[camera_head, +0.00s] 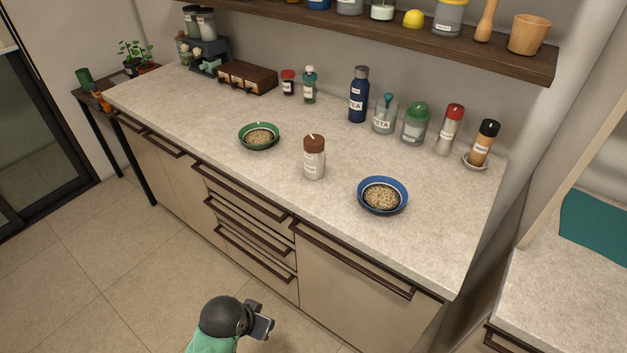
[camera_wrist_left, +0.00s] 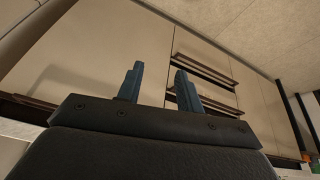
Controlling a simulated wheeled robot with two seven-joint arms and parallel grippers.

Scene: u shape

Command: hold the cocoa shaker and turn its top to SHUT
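A shaker with a brown top (camera_head: 314,158) and a pale, labelled body stands upright near the counter's front edge, between two bowls. It looks like the cocoa shaker, but its label is too small to read. A light mark shows on its top; I cannot tell which setting it points to. My left gripper (camera_head: 263,325) is low in front of the drawers, well below the counter and away from the shaker. In the left wrist view its two blue fingers (camera_wrist_left: 158,88) are apart with nothing between them. My right gripper is not in view.
A green bowl (camera_head: 259,136) stands left of the shaker and a blue bowl (camera_head: 382,196) right of it. Behind are a blue TEA bottle (camera_head: 358,95), a green-lidded jar (camera_head: 415,124), a red-topped shaker (camera_head: 449,130) and a black-topped one (camera_head: 483,143). Drawer handles (camera_head: 250,239) project below the counter.

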